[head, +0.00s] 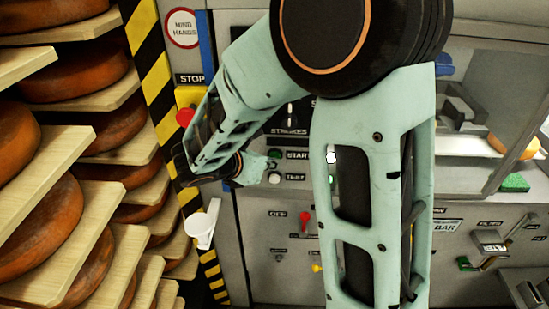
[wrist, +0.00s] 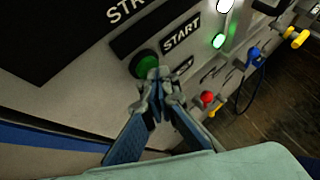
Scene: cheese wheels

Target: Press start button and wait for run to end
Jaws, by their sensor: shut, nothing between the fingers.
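The green start button (wrist: 146,65) sits on the grey machine panel beside a black START label (wrist: 181,37). It also shows in the head view (head: 274,154), above a pale button (head: 274,178) with a label that seems to read TEST. My gripper (wrist: 158,82) is shut and empty. Its fingertips are right at the lower edge of the green button in the wrist view and overlap it slightly; I cannot tell whether they touch it. In the head view my forearm and wrist come in from the upper right and end just left of the buttons.
A red stop button (head: 185,117) on a yellow box is left of my wrist. Shelves of cheese wheels (head: 38,231) fill the left. A lit green lamp (wrist: 218,41) is on the panel. Red (head: 305,218) and yellow controls are lower down. A white holder (head: 202,226) juts out below my wrist.

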